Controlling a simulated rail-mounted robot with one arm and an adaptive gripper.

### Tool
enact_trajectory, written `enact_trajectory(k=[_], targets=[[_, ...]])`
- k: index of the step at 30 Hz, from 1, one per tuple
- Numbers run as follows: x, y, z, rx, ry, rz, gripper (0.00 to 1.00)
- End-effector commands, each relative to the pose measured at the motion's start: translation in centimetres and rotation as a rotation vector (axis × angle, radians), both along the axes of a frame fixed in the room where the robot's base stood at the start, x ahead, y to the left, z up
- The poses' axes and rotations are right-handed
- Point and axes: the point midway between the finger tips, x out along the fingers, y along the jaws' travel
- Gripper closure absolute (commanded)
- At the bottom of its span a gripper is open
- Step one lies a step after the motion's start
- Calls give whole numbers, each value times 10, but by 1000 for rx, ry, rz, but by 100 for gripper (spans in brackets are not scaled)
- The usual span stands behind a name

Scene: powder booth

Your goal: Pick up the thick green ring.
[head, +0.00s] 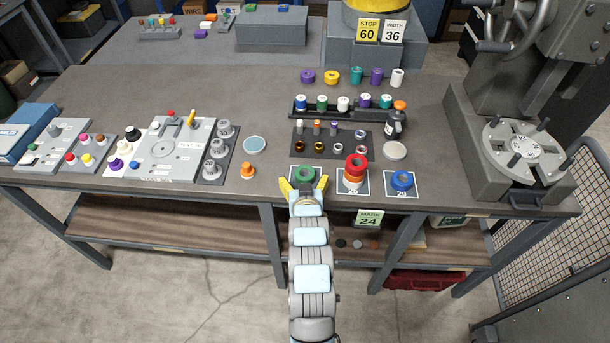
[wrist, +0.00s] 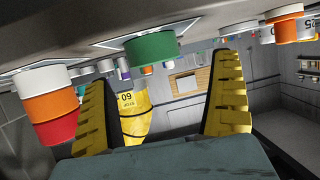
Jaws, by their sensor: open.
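The thick green ring (head: 304,174) lies flat on a dark, white-edged card near the table's front edge. In the wrist view, which shows the table upside down, the green ring (wrist: 150,48) appears beyond the fingertips, between the two yellow fingers. My gripper (head: 304,185) is open and empty at the front of the ring, with one finger to each side. The fingers also show in the wrist view (wrist: 160,72). I cannot tell whether either finger touches the ring.
Just right of the green ring stands a red, orange and white stack (head: 356,168). A blue ring (head: 401,180) lies on another card further right. An orange piece (head: 247,170) stands to the left. Behind is a dark rack (head: 331,145) with small parts.

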Motion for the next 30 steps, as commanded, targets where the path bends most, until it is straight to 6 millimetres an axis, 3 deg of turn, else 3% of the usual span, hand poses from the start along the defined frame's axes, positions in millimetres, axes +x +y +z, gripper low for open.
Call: enact_trajectory(k=[8, 22, 30], targets=[[7, -1, -5, 0, 3, 0, 6], [46, -3, -24, 1, 2, 1, 6], [49, -3, -25, 0, 2, 0, 6]])
